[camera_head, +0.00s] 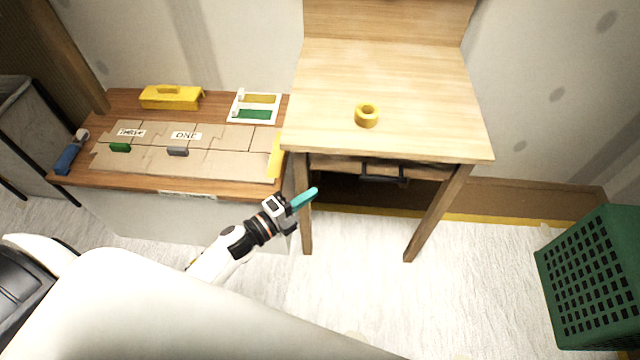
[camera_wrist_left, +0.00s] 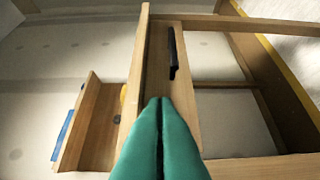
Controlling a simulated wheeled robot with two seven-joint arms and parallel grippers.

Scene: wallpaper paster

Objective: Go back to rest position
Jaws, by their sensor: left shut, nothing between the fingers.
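My left gripper (camera_head: 304,199) has teal fingers and is in the head view at the lower middle, in front of the left front leg of the light wooden desk. Its fingers are shut with nothing between them. In the left wrist view the gripper (camera_wrist_left: 158,102) shows its two teal fingers pressed together, pointing toward the desk drawer (camera_wrist_left: 186,90) with its black handle (camera_wrist_left: 172,53). In the picture the fingertips overlap the drawer's lower part; I cannot tell whether they touch it. My right gripper is in neither view.
The wooden desk (camera_head: 385,90) holds a yellow tape roll (camera_head: 367,115). A low wooden bench at left carries cardboard pieces (camera_head: 215,165), a yellow toolbox (camera_head: 171,97), a white tray (camera_head: 232,110) and a blue-handled tool (camera_head: 69,157). A green basket (camera_head: 596,277) stands at right. The floor between is clear.

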